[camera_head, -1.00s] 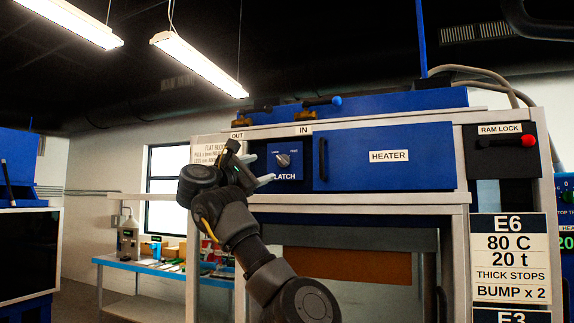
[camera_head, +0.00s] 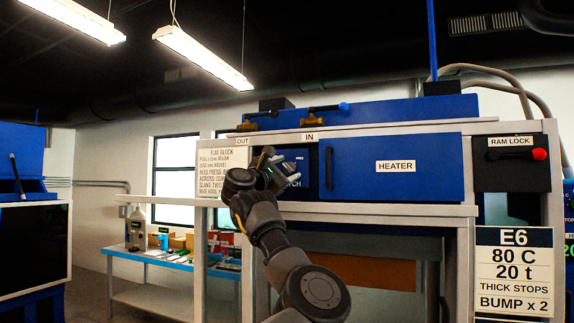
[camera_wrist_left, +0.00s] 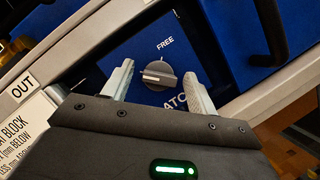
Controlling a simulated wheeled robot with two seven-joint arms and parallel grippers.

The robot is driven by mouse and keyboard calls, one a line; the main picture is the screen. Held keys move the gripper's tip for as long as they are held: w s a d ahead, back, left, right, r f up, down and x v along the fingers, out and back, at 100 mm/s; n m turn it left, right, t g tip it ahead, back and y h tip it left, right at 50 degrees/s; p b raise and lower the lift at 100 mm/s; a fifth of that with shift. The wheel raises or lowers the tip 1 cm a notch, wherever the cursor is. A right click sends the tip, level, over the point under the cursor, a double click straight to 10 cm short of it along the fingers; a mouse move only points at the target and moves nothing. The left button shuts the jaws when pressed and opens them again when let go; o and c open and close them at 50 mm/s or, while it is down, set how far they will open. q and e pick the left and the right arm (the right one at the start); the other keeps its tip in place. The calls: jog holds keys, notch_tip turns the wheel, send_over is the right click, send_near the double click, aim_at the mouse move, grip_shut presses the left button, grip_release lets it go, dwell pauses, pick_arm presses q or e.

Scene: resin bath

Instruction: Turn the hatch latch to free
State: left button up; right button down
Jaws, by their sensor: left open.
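The hatch latch knob (camera_wrist_left: 158,76) is a dark round knob with a light pointer line on a blue panel (camera_wrist_left: 112,62), which has a FREE mark above the knob. In the left wrist view my left gripper (camera_wrist_left: 160,82) is open, with one pale finger on each side of the knob. I cannot tell whether the fingers touch it. In the head view the left gripper (camera_head: 278,162) is in front of the latch panel (camera_head: 304,162) and hides the knob. My right gripper is not in view.
The blue HEATER door (camera_head: 390,178) with a dark handle is right of the latch. A RAM LOCK panel (camera_head: 510,170) with a red knob is at right. A bench (camera_head: 160,264) stands at left.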

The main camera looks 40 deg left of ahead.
pick_arm(q)
jog(key=c, duration=0.9)
jog(key=shift+d, duration=0.15)
jog(key=shift+c, duration=0.4)
jog(key=shift+s+f+m+b, duration=0.1)
jog(key=shift+m+b, duration=0.4)
jog(key=shift+a+m+g+h+b, duration=0.25)
jog(key=shift+m+g+h+b, duration=0.3)
jog(key=shift+m+b, duration=0.5)
jog(key=shift+m+g+h+b, duration=0.25)
jog(key=shift+m+h+b, duration=0.1)
jog(key=shift+m, duration=0.9)
jog(key=shift+r+m+g, duration=0.2)
jog(key=shift+m+g, duration=0.1)
jog(key=shift+m, duration=0.6)
jog(key=m+g, duration=0.1)
jog(key=m, duration=0.3)
jog(key=shift+r+g, duration=0.2)
jog(key=shift+g, duration=0.2)
jog(key=m+g, duration=0.1)
jog(key=m, duration=0.2)
jog(key=shift+r, duration=0.1)
jog(key=shift+m+g+y+p, duration=0.6)
jog(key=shift+m+y, duration=0.1)
jog(key=shift+m, duration=0.6)
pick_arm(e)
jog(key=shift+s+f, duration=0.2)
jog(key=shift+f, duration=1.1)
